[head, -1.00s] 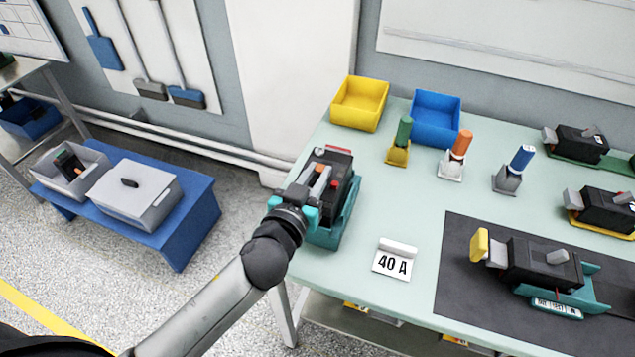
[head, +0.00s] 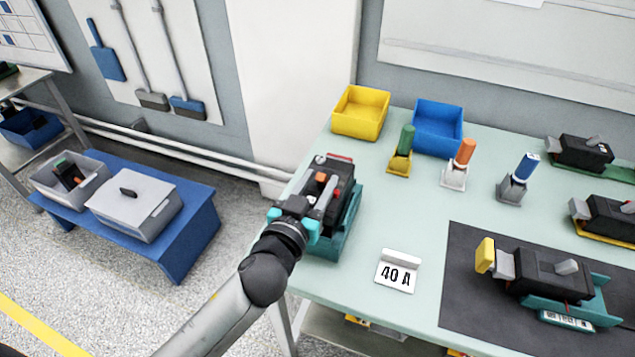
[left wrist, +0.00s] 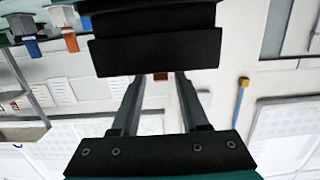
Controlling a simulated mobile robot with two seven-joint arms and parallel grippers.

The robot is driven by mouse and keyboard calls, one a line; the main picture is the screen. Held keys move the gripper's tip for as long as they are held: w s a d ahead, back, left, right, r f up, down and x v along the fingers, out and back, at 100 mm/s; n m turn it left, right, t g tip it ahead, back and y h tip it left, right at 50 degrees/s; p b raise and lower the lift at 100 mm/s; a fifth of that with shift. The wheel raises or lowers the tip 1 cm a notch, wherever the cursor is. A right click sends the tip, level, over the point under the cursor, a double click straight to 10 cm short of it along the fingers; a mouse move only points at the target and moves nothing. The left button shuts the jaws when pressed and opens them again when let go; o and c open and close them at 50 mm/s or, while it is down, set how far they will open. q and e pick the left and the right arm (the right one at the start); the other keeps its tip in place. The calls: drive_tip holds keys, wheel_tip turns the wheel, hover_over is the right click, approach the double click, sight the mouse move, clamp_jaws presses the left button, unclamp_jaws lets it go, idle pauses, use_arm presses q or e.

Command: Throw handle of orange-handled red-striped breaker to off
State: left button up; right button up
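The orange-handled breaker is a black block with a red-striped top (head: 340,160), standing in a teal cradle (head: 347,228) at the table's left end. Its orange handle (head: 321,178) shows near the grey fingers of my left gripper (head: 322,192). The gripper is at the near left side of the breaker and covers part of it. In the left wrist view, the two fingers (left wrist: 158,82) stand apart, with a small orange patch between their tips and a dark block beyond. The handle's exact position is hard to tell. My right gripper is not in view.
A yellow bin (head: 361,113) and blue bin (head: 438,128) are behind, with green, orange and blue-handled items nearby. A yellow-handled breaker (head: 540,272) lies on the dark mat (head: 462,300).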

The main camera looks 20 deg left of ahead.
use_arm(q)
drive_tip(key=shift+o, duration=0.4)
drive_tip(key=shift+s, duration=0.1)
drive_tip(key=shift+s, duration=0.55)
drive_tip(key=s+r+b, duration=0.1)
drive_tip(key=s, duration=1.3)
drive_tip(key=shift+a+r, duration=0.3)
